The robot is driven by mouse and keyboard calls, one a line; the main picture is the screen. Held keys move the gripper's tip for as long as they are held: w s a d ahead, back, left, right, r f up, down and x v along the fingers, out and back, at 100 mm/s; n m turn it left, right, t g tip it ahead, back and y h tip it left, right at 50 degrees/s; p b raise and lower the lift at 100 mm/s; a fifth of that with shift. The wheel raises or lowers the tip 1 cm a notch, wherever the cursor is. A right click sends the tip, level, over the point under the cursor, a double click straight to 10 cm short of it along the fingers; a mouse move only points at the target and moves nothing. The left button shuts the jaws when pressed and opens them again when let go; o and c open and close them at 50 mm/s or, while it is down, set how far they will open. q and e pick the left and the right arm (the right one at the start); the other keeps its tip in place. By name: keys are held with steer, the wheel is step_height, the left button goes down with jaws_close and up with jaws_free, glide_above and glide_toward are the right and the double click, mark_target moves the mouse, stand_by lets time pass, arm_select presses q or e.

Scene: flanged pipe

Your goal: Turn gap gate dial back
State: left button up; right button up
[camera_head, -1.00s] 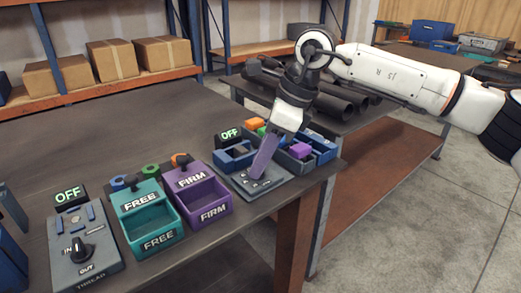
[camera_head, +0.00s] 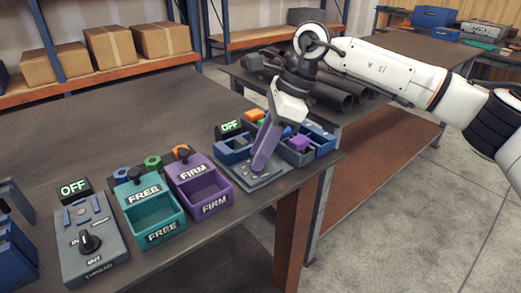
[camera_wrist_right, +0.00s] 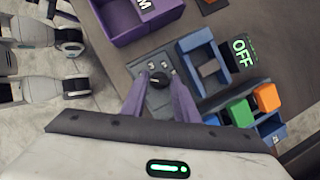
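The gap gate station is a grey plate (camera_head: 272,176) with a blue bracket, at the right end of the table. Its dial (camera_wrist_right: 158,80), a dark round knob with a pointer, shows in the right wrist view; in the head view my fingers hide it. My right gripper (camera_wrist_right: 160,84) has two purple fingers, spread apart with the dial between their tips. In the head view the right gripper (camera_head: 257,167) points down at the plate. I cannot tell whether the fingers touch the dial. A green OFF sign (camera_wrist_right: 241,52) stands beside the blue bracket. My left gripper is not in view.
Left of the station stand a purple FIRM bin (camera_head: 205,187) and a teal FREE bin (camera_head: 150,212). Farther left is a thread station (camera_head: 95,250) with its own dial and OFF sign. Bins with coloured blocks (camera_head: 300,143) stand close behind my right gripper. Dark pipes lie behind.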

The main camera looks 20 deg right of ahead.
steer(key=o, duration=0.3)
steer(key=v, duration=1)
steer(key=shift+r+p, duration=0.2)
steer(key=shift+p, duration=0.15)
steer(key=shift+f, duration=0.1)
